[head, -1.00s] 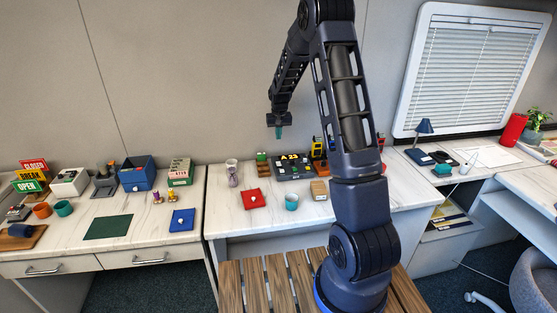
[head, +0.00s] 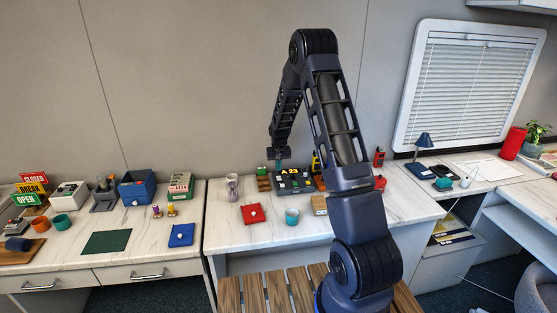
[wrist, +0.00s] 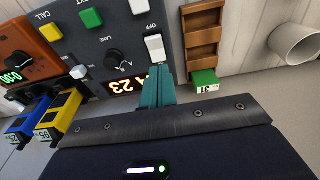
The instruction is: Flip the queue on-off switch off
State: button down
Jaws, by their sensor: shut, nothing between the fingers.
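The queue console (head: 296,189) is a dark grey box with a lit "A 23" display, on the middle desk in the head view. In the wrist view its panel (wrist: 100,48) fills the upper left. A white rocker switch (wrist: 154,46) sits beside the "OFF" label. Its lower end is close to my fingertips, and I cannot tell which way it is tipped or whether they touch. My gripper (wrist: 157,80) has teal fingers, shut and empty, pointing at the panel beside the display. In the head view my gripper (head: 278,161) is above the console's back left.
The panel also has a lane knob (wrist: 117,61), a green button (wrist: 90,18) and another white button (wrist: 138,6). A wooden rack (wrist: 202,35) with a green block stands close right.

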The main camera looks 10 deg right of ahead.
aim_at(278, 178)
jog(key=shift+s+f, duration=0.35)
jog(key=shift+f, duration=0.5)
jog(key=shift+s+f, duration=0.35)
jog(key=shift+f, duration=0.45)
jog(key=shift+s+f, duration=0.35)
jog(key=shift+f, duration=0.05)
jog(key=shift+w, duration=0.2)
jog(key=shift+w+r, duration=0.2)
jog(key=shift+w, duration=0.45)
